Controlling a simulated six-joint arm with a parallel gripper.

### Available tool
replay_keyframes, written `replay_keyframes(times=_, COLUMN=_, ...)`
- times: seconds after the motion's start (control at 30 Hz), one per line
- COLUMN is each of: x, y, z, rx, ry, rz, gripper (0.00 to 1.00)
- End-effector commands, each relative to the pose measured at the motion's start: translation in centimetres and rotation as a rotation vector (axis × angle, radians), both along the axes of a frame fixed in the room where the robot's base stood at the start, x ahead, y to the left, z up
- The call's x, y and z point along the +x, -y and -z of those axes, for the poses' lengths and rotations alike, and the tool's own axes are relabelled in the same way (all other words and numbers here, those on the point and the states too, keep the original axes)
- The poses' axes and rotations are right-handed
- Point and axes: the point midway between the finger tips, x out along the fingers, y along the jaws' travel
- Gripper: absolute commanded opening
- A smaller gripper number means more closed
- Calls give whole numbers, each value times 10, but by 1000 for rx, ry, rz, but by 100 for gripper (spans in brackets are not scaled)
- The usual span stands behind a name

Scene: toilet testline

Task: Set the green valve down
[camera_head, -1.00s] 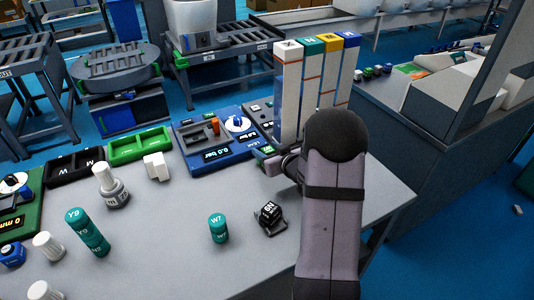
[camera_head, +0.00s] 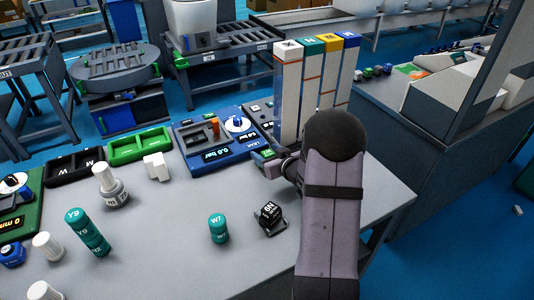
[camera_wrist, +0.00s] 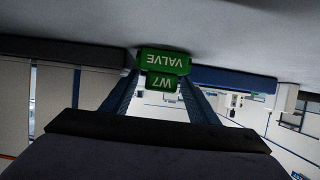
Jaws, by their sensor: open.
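The green valve (camera_wrist: 164,60), a block marked "VALVE" and "W7", sits between the tips of my gripper (camera_wrist: 160,82) in the wrist view. Its lettering is upside down there, and the valve is close to the grey table surface at the top of that view. My fingers are open, one on each side of it; whether either touches it I cannot tell. In the head view my gripper (camera_head: 270,161) is low over the table, right of the blue pressure panel. A small part of the green valve (camera_head: 264,153) shows there; my arm and fingers hide the rest.
Tall white columns with coloured tops (camera_head: 287,90) stand just behind my gripper. The blue panel (camera_head: 205,158) reading "0.0 bar" is to its left.

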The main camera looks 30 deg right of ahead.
Motion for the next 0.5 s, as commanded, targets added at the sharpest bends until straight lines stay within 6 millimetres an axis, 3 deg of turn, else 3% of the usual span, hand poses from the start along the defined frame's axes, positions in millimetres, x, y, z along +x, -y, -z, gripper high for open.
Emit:
replay_keyframes(times=0.17, x=-18, y=2, z=-8, rx=0, ry=0, rz=3, gripper=54)
replay_keyframes(times=0.5, x=-73, y=2, z=-32, rx=-2, ry=2, rz=4, gripper=54)
